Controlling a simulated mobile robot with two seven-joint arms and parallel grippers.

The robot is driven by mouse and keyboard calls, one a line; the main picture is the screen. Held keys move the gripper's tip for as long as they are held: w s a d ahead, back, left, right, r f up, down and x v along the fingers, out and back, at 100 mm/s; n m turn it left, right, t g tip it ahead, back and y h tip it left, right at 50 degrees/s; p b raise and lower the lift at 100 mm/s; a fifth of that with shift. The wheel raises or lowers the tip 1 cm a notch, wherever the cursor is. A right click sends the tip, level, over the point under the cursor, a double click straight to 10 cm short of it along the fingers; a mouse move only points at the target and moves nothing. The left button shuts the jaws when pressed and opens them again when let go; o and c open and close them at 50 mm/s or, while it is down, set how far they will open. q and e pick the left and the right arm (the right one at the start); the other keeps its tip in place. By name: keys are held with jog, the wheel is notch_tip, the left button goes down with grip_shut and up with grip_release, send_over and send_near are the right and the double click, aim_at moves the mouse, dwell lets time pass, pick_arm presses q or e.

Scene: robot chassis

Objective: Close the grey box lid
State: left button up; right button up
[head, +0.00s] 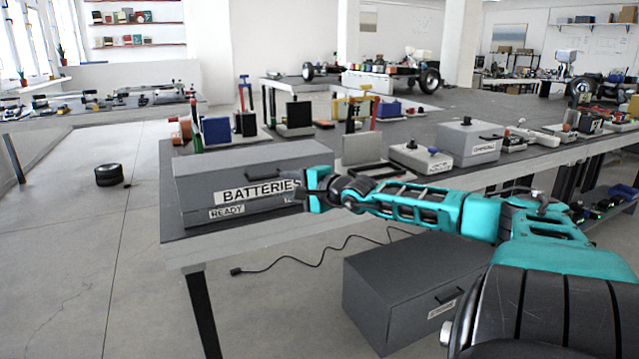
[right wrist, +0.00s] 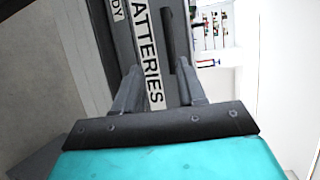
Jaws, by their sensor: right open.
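The grey box (head: 190,203) labelled BATTERIES and READY stands at the near left corner of the table. Its lid (head: 240,160) lies over the top and looks down, with no gap that I can make out. A dark handle sits on the front, and it also shows in the right wrist view (right wrist: 169,38). My right gripper (head: 312,190) is at the right end of the box front, by the end of the BATTERIES label. In the right wrist view its fingers (right wrist: 158,90) are apart and empty, facing the label. Contact cannot be told. My left gripper is out of view.
A second dark grey box (head: 375,298) stands on the floor below the table. A smaller grey box (head: 468,142) and several parts lie along the table to the right.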

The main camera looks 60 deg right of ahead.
pick_arm(q)
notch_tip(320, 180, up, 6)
jog(key=p, duration=0.6)
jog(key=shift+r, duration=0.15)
pick_arm(e)
jog(key=s+r, duration=0.1)
jog(key=s, duration=0.7)
jog(key=shift+s+a+r, duration=0.15)
jog(key=shift+a+r, duration=0.15)
jog(key=shift+a, duration=0.1)
